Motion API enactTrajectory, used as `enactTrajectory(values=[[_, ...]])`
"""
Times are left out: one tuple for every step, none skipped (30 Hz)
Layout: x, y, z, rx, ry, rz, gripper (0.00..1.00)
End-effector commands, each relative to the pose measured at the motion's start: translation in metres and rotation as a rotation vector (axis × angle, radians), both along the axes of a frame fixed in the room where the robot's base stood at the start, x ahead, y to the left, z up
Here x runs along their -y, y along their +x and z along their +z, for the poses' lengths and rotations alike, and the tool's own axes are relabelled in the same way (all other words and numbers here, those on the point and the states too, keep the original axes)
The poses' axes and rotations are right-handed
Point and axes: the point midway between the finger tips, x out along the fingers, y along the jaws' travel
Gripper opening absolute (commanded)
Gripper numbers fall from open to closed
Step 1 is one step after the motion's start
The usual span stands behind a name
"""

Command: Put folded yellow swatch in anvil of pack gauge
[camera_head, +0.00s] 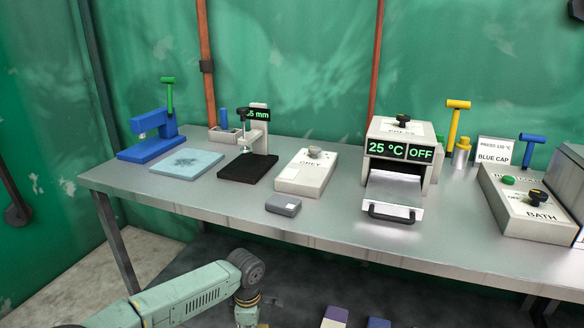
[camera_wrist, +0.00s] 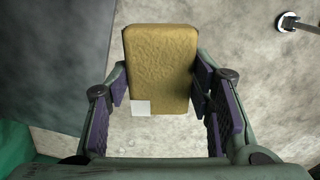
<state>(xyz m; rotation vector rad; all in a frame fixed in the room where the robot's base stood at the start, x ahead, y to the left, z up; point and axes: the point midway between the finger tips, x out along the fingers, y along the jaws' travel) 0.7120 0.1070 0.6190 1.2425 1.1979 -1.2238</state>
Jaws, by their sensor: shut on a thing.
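The folded yellow swatch (camera_wrist: 160,62) is a thick, wrinkled block with a white label at one lower corner. In the wrist view it sits between the purple-padded fingers of my gripper (camera_wrist: 161,82), which is shut on it. The pack gauge (camera_head: 256,134) stands on the bench left of centre, with a pale frame, a black base plate (camera_head: 240,169) and a green display ending in "5 mm". Its anvil is too small to make out clearly; no swatch shows on the base.
The steel bench (camera_head: 230,201) also carries a blue press (camera_head: 150,143), pale blue pad (camera_head: 187,162), grey-topped box (camera_head: 305,174), small grey block (camera_head: 283,205), heated press (camera_head: 398,160) and bath unit (camera_head: 528,205). Bench front is mostly clear. Cut-off purple-and-white and blue items (camera_head: 378,322) show below.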

Motion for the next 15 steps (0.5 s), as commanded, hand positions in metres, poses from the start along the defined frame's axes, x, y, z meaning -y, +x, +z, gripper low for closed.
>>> enactTrajectory(values=[[0.01,-0.004,-0.021,-0.006,-0.001,-0.121,0.22],[0.016,-0.005,-0.031,-0.007,-0.002,-0.2,0.22],[0.022,-0.008,-0.045,-0.009,0.0,-0.307,0.22],[0.028,-0.01,-0.055,-0.01,-0.001,-0.386,0.22],[0.033,-0.012,-0.065,-0.01,0.001,-0.467,0.22],[0.041,-0.016,-0.079,-0.012,0.0,-0.575,0.22],[0.046,-0.018,-0.089,-0.013,0.001,-0.656,0.22],[0.052,-0.021,-0.098,-0.014,-0.001,-0.735,0.22],[0.059,-0.025,-0.111,-0.015,0.0,-0.84,0.22],[0.064,-0.028,-0.12,-0.015,-0.001,-0.917,0.22],[0.07,-0.031,-0.128,-0.014,-0.002,-0.989,0.22],[0.075,-0.036,-0.138,-0.015,-0.001,-1.081,0.22],[0.08,-0.039,-0.145,-0.015,-0.003,-1.145,0.22],[0.085,-0.042,-0.152,-0.015,-0.003,-1.206,0.22],[0.089,-0.045,-0.159,-0.014,-0.002,-1.279,0.22]])
